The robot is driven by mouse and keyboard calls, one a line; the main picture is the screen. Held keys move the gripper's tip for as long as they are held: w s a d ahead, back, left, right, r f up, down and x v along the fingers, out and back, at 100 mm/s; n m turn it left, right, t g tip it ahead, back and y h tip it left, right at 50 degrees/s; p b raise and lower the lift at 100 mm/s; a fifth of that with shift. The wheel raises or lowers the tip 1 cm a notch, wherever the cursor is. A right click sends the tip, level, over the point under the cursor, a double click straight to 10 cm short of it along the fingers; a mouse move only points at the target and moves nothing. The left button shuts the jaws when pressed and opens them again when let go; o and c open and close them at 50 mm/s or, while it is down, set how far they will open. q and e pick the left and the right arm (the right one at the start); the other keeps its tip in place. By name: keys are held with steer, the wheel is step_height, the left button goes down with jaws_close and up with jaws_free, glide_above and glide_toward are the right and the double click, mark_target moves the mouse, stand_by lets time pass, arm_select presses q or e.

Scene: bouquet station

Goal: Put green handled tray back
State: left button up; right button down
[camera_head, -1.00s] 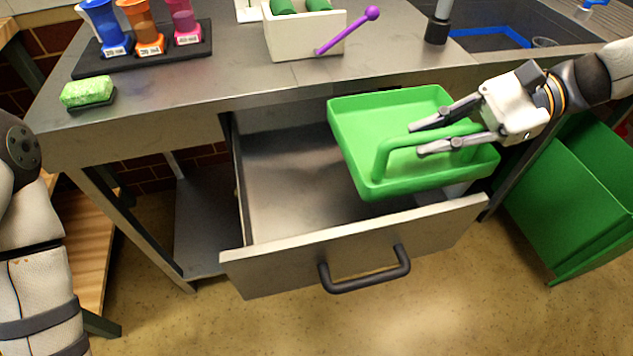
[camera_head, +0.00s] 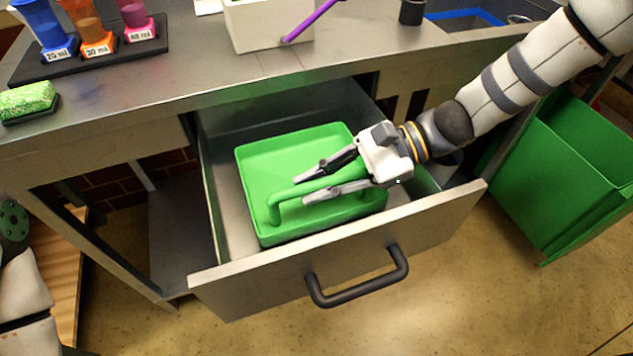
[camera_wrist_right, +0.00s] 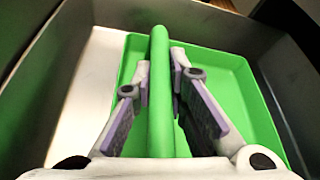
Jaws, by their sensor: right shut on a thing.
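The green handled tray (camera_head: 290,160) is inside the open drawer (camera_head: 340,255), below the drawer's rim. I cannot tell whether it touches the drawer floor. My right gripper (camera_head: 305,187) is shut on the tray's handle bar, with one finger on each side. In the right wrist view the handle (camera_wrist_right: 160,95) runs between the fingers, and the tray (camera_wrist_right: 220,75) lies below it with bare drawer floor (camera_wrist_right: 85,95) to its left. My left gripper is out of view; only part of my left arm shows at the left edge.
The drawer's dark handle (camera_head: 358,280) sticks out in front. On the counter (camera_head: 190,75) are a rack of labelled cups (camera_head: 95,50), a green sponge (camera_head: 27,102) and a white box (camera_head: 262,28). A green bin (camera_head: 565,180) stands at the right.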

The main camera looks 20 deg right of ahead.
steer(key=shift+f, duration=0.1)
steer(key=c, duration=1.6)
jaws_free()
steer(key=shift+d+r, duration=0.3)
steer(key=shift+r, duration=0.1)
steer(key=p+v, duration=0.1)
steer(key=v, duration=1)
steer(key=shift+d, duration=0.2)
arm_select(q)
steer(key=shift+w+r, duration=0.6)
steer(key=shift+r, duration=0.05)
